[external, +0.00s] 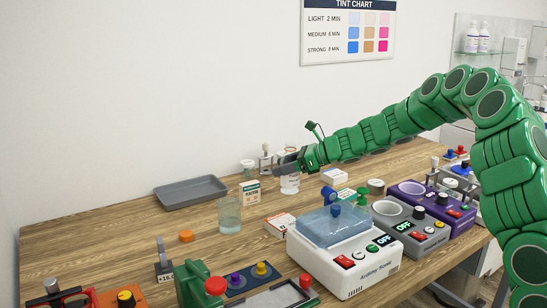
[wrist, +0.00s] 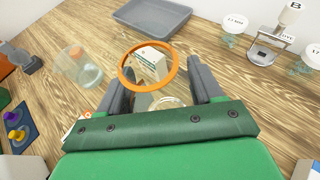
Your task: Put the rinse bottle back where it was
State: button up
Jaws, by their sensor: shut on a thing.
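My gripper (external: 286,162) is shut on a small clear bottle with a pale label, the rinse bottle (external: 289,184). The bottle hangs below the fingers over the back part of the wooden table; I cannot tell whether its base touches the wood. In the wrist view an orange ring (wrist: 177,67), seemingly the bottle's open rim, shows between my two fingers (wrist: 160,78). The clear body is hard to make out there. A flat orange cap (external: 186,236) lies on the table to the left and nearer the camera. No marked spot for the bottle is visible.
A grey tray (external: 190,205) lies at the back left. A clear beaker (external: 229,226) and a small box (external: 250,187) stand left of the bottle, with another box (external: 279,225) in front. Machines crowd the front right, including the blue-lidded one (external: 335,262). Bare wood lies around the orange cap.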

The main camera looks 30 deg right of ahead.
aim_at(283, 177)
jog(key=shift+w+f, duration=0.2)
jog(key=shift+f, duration=1.7)
jog(key=shift+f, duration=0.1)
jog(key=o, duration=1.1)
jog(key=shift+o, duration=0.2)
